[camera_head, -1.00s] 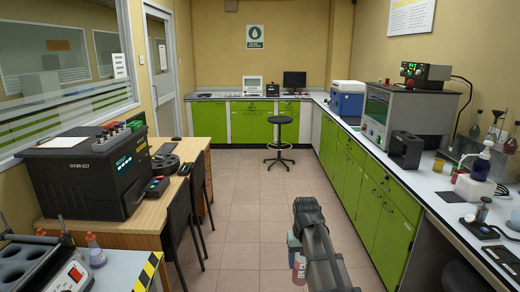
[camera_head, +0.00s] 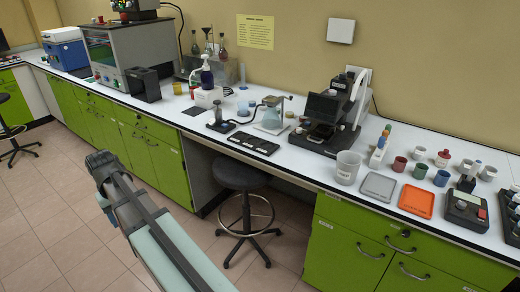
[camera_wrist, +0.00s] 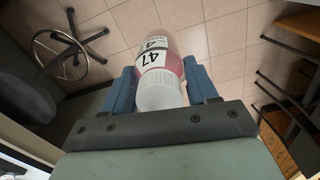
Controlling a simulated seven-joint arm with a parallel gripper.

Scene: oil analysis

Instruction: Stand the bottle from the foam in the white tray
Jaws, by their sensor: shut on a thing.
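My gripper (camera_wrist: 160,72) is shut on the bottle (camera_wrist: 170,64) in the wrist view, with one blue finger on each side. The bottle is pinkish red, with a white ribbed cap and a white label reading 47. It is held in the air above the tiled floor. In the head view my arm crosses the lower left, in front of the counter, and the bottle is hidden. A flat, pale grey-white tray (camera_head: 378,186) lies on the right-hand counter, beside an orange tray (camera_head: 416,201). I see nothing standing on either.
A microscope-like instrument (camera_head: 322,120) stands farther left. A dark stool (camera_head: 243,176) stands in the counter's knee gap; it also shows in the wrist view.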

